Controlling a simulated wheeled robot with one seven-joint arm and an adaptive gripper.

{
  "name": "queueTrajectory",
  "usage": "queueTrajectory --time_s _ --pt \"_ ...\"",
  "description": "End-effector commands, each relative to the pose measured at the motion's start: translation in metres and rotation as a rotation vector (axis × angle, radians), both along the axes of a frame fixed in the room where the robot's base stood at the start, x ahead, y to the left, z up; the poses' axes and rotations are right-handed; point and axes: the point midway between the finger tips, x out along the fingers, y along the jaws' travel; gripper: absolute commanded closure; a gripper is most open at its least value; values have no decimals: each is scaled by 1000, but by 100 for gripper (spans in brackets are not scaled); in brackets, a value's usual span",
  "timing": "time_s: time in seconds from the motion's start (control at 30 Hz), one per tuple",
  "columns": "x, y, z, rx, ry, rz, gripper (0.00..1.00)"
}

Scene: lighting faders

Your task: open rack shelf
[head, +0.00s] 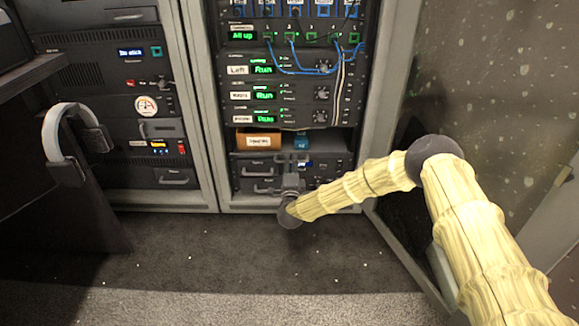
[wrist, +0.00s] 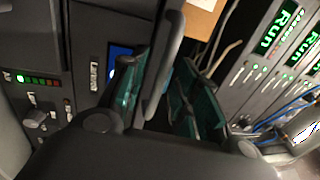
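The rack (head: 372,90) stands in the middle of the head view. Low in it are two dark drawer fronts, an upper one with a handle (head: 258,173) and a lower one with a handle (head: 266,188). My gripper (head: 293,184) is in front of these drawers, at their right part. In the wrist view my gripper (wrist: 163,92) is open, with one teal-padded finger on each side of a dark bar handle (wrist: 168,62). The handle lies closer to the left finger; a gap shows on the right. I cannot tell which drawer it belongs to, or whether the finger touches it.
A brown box (head: 258,140) and a small blue item (head: 302,142) sit in the open bay above the drawers. Lit "Run" units and blue cables fill the rack above. A rack door (head: 410,255) stands open at right. Dark floor (head: 200,250) in front is clear.

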Motion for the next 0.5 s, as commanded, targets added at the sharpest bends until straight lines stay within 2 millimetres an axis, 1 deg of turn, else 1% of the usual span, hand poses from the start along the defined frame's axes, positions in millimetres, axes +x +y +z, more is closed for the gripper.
queueTrajectory --time_s 0.03,0.17,0.47,0.5 --pt "4 0 0 0 -1 0 68" --pt "10 1 2 0 -1 1 68" --pt "11 1 3 0 0 2 68" --pt "11 1 3 0 0 2 76"
